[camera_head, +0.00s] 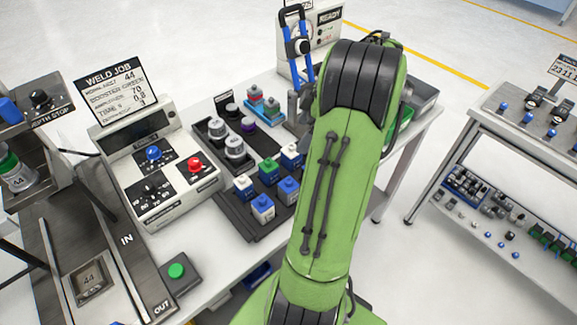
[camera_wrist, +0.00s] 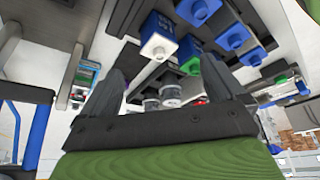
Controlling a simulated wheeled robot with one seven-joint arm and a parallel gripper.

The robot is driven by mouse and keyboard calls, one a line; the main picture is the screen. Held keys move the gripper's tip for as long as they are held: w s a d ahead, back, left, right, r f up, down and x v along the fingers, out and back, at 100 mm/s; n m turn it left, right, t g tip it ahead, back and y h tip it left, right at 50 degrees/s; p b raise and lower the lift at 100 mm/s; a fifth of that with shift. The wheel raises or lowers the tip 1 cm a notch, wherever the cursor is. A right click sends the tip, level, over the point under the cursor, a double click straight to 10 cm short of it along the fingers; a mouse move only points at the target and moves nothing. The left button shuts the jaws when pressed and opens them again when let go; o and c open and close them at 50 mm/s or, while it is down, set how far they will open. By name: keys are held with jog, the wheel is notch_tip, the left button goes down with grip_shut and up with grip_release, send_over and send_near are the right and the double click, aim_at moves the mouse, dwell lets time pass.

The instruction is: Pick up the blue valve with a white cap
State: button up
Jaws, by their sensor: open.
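A blue valve with a white cap (camera_wrist: 158,42) shows in the wrist view at the upper middle, beyond the fingertips and apart from them. My gripper (camera_wrist: 163,72) is open and empty, with a dark finger on each side. In the head view my green arm hides the gripper. The dark tray (camera_head: 242,224) there holds several small blue and white valves; one at its left (camera_head: 243,187) looks blue with a pale top. Blue-capped valves (camera_wrist: 235,41) stand close to the white-capped one in the wrist view.
Grey round parts (camera_head: 234,148) share the tray area. A weld-job control box (camera_head: 150,165) with blue and red knobs stands left of it. A box marked READY (camera_head: 325,25) stands behind. A shelf (camera_head: 530,135) is at the right, with open floor between it and the table.

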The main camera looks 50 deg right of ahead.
aim_at(293, 146)
jog(key=b+x, duration=0.3)
jog(key=x, duration=0.5)
jog(key=shift+w+a, duration=0.1)
jog(key=shift+w, duration=0.15)
jog(key=shift+s, duration=0.1)
jog(key=shift+c, duration=0.4)
jog(key=shift+r, duration=0.1)
jog(key=c, duration=1.1)
